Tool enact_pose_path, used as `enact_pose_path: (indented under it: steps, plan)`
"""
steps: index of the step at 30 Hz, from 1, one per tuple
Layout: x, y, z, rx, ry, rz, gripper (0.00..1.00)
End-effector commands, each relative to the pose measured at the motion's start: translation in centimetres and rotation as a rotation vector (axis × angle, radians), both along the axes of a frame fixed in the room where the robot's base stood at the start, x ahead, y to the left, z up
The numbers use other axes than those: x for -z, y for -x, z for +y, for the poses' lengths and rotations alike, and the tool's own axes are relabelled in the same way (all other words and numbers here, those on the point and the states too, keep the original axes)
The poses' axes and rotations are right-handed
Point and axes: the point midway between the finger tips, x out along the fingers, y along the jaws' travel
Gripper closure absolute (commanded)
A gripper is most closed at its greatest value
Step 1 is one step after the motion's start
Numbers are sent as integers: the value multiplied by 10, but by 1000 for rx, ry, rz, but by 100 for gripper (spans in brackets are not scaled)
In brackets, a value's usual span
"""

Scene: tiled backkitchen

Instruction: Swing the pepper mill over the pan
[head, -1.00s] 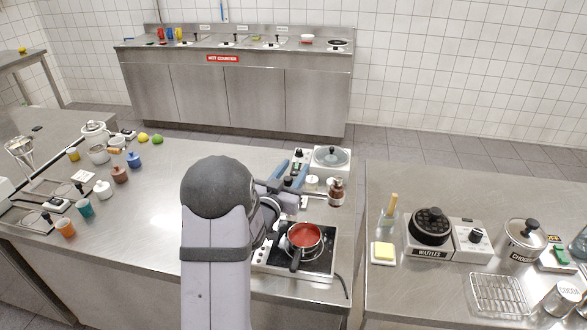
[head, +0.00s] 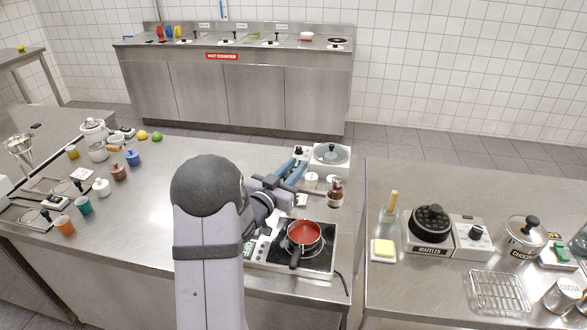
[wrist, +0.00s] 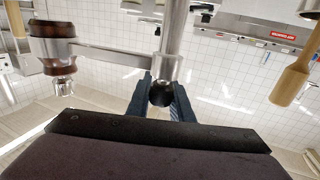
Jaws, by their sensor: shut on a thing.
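The red pan (head: 304,232) sits on the hob, its dark handle toward the front. The brown pepper mill (head: 335,193) with a dark top is behind the pan, to the right. In the wrist view, which appears upside down, the brown mill (wrist: 52,45) is at the left, joined by a flat metal arm to a collar on a steel post (wrist: 172,35). My gripper (head: 298,171) is left of the mill. Its blue fingers (wrist: 160,95) are shut on a dark round knob (wrist: 161,93) at the post's end. The knob is hidden in the head view.
The hob (head: 325,262) stands near the counter's front right. A lidded pot (head: 330,156) and a small white jar (head: 311,179) stand behind it. A gap separates the right counter (head: 400,290), with a waffle iron (head: 431,222).

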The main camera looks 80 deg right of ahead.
Motion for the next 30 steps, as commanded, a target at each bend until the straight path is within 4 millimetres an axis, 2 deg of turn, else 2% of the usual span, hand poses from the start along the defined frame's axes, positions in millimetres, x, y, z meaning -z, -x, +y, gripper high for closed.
enact_pose_path:
  steps: [21, 30]
  plan:
    - [1, 18, 13, 633, 1, -1, 100]
    - [2, 22, 21, 830, 1, 0, 100]
